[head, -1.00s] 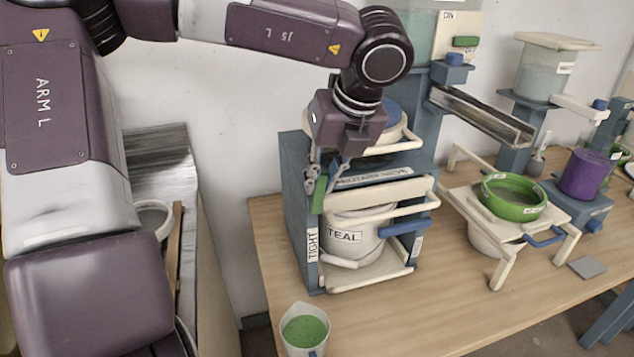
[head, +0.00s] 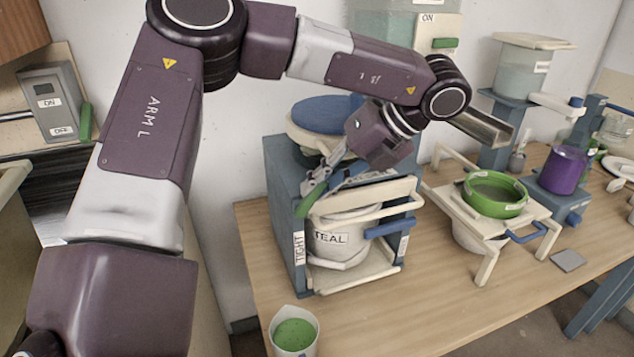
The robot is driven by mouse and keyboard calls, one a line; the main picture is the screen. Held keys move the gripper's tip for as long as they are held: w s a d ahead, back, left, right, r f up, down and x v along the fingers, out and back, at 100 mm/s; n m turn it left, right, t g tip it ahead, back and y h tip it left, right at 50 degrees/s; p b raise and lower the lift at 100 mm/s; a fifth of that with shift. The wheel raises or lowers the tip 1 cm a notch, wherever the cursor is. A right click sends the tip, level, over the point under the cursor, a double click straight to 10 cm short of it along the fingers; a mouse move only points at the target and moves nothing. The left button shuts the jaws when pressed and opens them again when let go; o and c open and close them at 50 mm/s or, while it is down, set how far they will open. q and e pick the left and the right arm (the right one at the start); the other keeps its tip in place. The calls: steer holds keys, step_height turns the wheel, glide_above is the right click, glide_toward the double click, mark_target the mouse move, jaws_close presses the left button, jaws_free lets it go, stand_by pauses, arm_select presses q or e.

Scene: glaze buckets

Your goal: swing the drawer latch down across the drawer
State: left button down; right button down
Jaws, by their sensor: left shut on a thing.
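The drawer latch, a green handle (head: 311,200), is at the upper left front of the blue cabinet (head: 282,195), above the TIGHT label. It is tilted, its upper end leaning right, and is not lying across the drawer front. My left gripper (head: 323,178) comes in from the upper right and is shut on the latch; the fingers partly hide its upper part. The cream drawer (head: 352,277) below holds a white bucket (head: 330,240) labelled TEAL. My right gripper is not in view.
A cup of green glaze (head: 295,334) stands at the table's front edge. A blue-lidded bucket (head: 325,115) is on top of the cabinet. At right are a cream stand with a green sieve (head: 495,195) and a purple pot (head: 563,170). The front middle of the table (head: 420,310) is clear.

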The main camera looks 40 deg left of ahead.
arm_select(q)
steer(key=shift+w, duration=0.1)
steer(key=c, duration=1.8)
jaws_free()
steer(key=shift+c, duration=0.2)
steer(key=shift+r+t, duration=0.1)
steer(key=shift+t, duration=0.2)
